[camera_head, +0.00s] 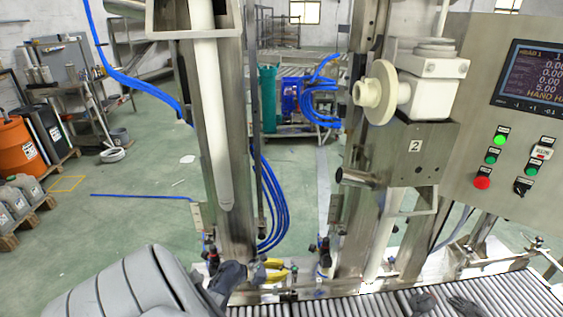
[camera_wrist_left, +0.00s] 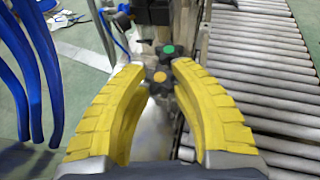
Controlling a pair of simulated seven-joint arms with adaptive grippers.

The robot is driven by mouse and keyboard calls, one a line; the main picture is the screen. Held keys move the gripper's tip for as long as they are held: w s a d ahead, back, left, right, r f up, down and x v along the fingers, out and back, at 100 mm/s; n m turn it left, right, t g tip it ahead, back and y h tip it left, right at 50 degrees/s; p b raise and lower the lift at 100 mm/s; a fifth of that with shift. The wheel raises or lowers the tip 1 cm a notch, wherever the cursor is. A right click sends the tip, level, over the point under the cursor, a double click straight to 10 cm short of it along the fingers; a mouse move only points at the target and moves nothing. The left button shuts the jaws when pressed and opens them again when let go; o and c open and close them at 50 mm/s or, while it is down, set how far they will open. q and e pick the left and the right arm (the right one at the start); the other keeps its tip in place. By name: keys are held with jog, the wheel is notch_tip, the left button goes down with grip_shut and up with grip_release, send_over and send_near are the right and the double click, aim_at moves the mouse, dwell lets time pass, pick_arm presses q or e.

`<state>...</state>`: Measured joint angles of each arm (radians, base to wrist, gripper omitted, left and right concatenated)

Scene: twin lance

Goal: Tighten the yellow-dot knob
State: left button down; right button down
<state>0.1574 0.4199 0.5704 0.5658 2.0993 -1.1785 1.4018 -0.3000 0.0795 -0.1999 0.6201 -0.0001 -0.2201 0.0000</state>
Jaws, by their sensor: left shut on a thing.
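The yellow-dot knob (camera_wrist_left: 160,78) is a dark lobed knob with a yellow-orange centre, seen in the left wrist view between the tips of my left gripper (camera_wrist_left: 159,70). The gripper's two yellow ribbed fingers are shut on this knob, one on each side. A similar dark knob with a green dot (camera_wrist_left: 168,50) sits just beyond it. In the head view my left gripper (camera_head: 284,269) is low at the centre, by the foot of the steel column. The knob is too small to make out clearly there. My right gripper is not clearly seen.
A roller conveyor (camera_head: 370,304) runs along the bottom. Two dark shapes (camera_head: 425,301) over it cannot be identified. Steel columns (camera_head: 225,130), blue hoses (camera_head: 277,205) and a control panel (camera_head: 515,110) stand close by. Green floor (camera_head: 130,220) is open at left.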

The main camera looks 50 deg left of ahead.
pick_arm(q)
jog(key=shift+w+r, duration=0.15)
jog(key=shift+w, duration=0.1)
jog(key=c, duration=1.2)
grip_release()
jog(key=shift+d, duration=0.1)
jog(key=shift+c, duration=0.2)
jog(key=shift+o, duration=1.1)
jog(key=shift+s, duration=0.1)
jog(key=shift+s, duration=0.15)
jog(key=shift+s+a+r, duration=0.1)
jog(key=shift+s+a, duration=0.15)
jog(key=shift+s, duration=0.25)
jog(key=v, duration=1)
jog(key=shift+s+r, duration=0.15)
jog(key=shift+s, duration=0.1)
jog(key=shift+a, duration=0.1)
